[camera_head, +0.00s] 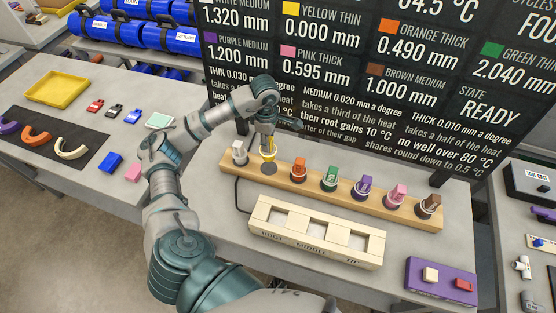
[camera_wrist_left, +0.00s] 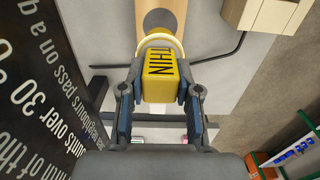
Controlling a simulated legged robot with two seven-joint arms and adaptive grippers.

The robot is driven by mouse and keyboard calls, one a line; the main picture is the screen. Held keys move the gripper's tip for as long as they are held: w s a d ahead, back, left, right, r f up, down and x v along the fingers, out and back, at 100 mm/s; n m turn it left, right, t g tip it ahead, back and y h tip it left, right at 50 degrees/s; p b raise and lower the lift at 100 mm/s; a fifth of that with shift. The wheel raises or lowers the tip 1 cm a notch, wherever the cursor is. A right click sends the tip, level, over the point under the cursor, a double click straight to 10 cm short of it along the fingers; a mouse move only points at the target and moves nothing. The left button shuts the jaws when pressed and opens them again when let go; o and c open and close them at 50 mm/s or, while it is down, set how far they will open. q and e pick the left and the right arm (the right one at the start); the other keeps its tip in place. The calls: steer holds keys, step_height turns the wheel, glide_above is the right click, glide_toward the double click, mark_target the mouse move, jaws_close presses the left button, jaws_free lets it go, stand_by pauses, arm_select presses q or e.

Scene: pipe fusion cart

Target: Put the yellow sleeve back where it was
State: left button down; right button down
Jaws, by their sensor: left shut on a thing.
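The yellow sleeve (camera_head: 268,152), with a pale ring round its lower end, is held by my left gripper (camera_head: 268,138) over the wooden rack (camera_head: 325,190). In the left wrist view the yellow sleeve (camera_wrist_left: 160,76) sits between the two fingers of my left gripper (camera_wrist_left: 160,92), its lettering "THIN" upside down. A dark round spot (camera_head: 269,168) on the rack lies just below the sleeve, between the white and orange sleeves; it also shows in the left wrist view (camera_wrist_left: 160,20). I cannot tell whether the sleeve touches the rack. My right gripper is not in view.
White (camera_head: 239,153), orange (camera_head: 299,168), green, purple, pink and brown sleeves stand along the rack. A pale wooden block with recesses (camera_head: 318,244) lies in front. The large black board (camera_head: 390,75) stands close behind. A purple tray (camera_head: 440,281) sits at the lower right.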

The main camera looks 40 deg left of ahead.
mark_target(268, 154)
arm_select(q)
steer(key=f, duration=0.3)
steer(key=shift+a+f, duration=0.25)
steer(key=shift+f, duration=0.05)
steer(key=f, duration=0.3)
steer(key=shift+d+f, duration=0.1)
steer(key=shift+d, duration=0.1)
steer(key=shift+f, duration=0.25)
steer(key=c, duration=0.8)
jaws_free()
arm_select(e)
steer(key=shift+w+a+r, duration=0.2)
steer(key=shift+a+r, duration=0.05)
arm_select(q)
steer(key=shift+r+p, duration=0.25)
steer(key=shift+p, duration=0.05)
step_height(268, 154, up, 12)
steer(key=shift+f+b, duration=0.1)
steer(key=shift+b, duration=0.2)
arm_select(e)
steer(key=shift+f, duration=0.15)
